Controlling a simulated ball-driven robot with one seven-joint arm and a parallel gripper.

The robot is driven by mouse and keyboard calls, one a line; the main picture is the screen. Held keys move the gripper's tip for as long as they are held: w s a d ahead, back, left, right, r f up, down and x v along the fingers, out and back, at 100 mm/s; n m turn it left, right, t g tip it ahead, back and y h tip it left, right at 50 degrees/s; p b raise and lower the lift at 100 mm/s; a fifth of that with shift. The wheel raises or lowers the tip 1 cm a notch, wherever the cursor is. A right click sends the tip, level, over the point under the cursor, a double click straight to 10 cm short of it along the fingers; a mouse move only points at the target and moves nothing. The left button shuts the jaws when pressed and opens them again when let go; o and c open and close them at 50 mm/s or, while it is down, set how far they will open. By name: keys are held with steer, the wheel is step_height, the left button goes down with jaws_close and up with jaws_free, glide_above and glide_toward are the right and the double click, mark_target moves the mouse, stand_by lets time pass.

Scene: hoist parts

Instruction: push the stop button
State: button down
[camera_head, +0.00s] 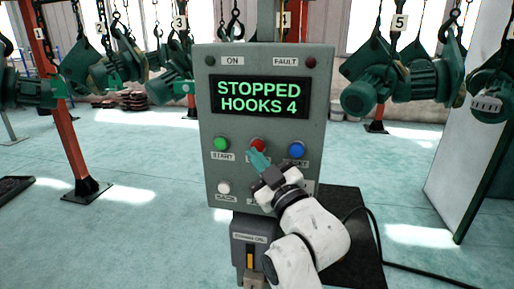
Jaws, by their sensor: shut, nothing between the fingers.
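The grey control panel (200,120) stands upright in the middle of the view. The red button (258,144) sits in the middle of its upper button row, between the green START button (221,144) and the blue button (297,149). My gripper (257,156) is shut, with its teal fingertips at the lower edge of the red button. I cannot tell whether they touch it. The gripper hides the red button's label. The display (259,96) reads "STOPPED HOOKS 4".
A white button (223,187) is at the panel's lower left; the lower right is hidden by my arm. A grey box with a yellow lever (250,258) is below. Green hoists (384,89) hang on numbered hooks behind. A black cable (430,273) lies at right.

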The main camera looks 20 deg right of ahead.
steer(key=shift+s+a+p, duration=0.2)
steer(key=shift+s+a, duration=0.45)
steer(key=shift+s, duration=0.3)
steer(key=shift+s+a+p, duration=0.2)
steer(key=shift+s+a, duration=0.45)
steer(key=shift+s, duration=0.3)
steer(key=s+d+f+m+g+h, duration=0.15)
steer(key=s+f+g, duration=0.25)
steer(key=f, duration=0.5)
steer(key=s+d+f+m+g, duration=0.2)
steer(key=s+f+g, duration=0.15)
steer(key=f, duration=0.65)
steer(key=s+d+f+m+g+h, duration=0.1)
steer(key=s+d+f+g, duration=0.15)
steer(key=s+f, duration=0.45)
steer(key=s+d+f+m+g, duration=0.1)
steer(key=s+f+g, duration=0.4)
steer(key=s, duration=0.5)
steer(key=s+d+f+m+g, duration=0.1)
steer(key=s+f+m+g, duration=0.1)
steer(key=s+f+g, duration=0.3)
steer(key=s+f, duration=0.3)
steer(key=s, duration=0.3)
steer(key=shift+s+f, duration=0.3)
steer(key=shift+d, duration=0.15)
